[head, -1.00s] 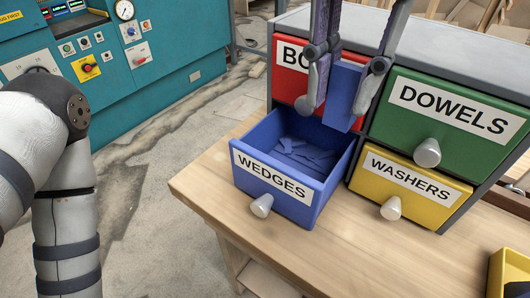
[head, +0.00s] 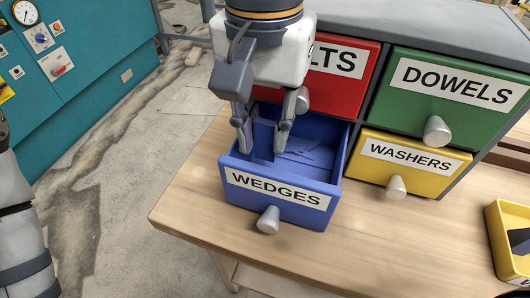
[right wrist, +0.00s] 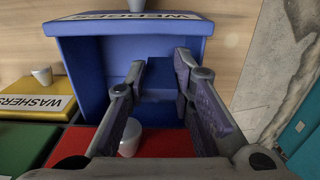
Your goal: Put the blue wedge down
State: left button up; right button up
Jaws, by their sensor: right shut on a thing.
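My right gripper (head: 264,135) points down over the left part of the open blue WEDGES drawer (head: 275,205). It is shut on a blue wedge (head: 264,140), whose lower end is down inside the drawer, below the rim. My left gripper is not in view.
Closed drawers surround the open one: red BOLTS (head: 345,75), green DOWELS (head: 445,95) and yellow WASHERS (head: 410,165). A yellow bin (head: 508,245) stands at the right on the wooden bench (head: 385,235). A teal machine (head: 90,85) stands at the back left.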

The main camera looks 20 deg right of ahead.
aim_at(264, 157)
notch_tip(264, 157, down, 5)
jog(key=shift+f, duration=0.1)
jog(key=shift+f, duration=0.45)
jog(key=o, duration=0.6)
jog(key=shift+o, duration=0.2)
notch_tip(264, 157, up, 13)
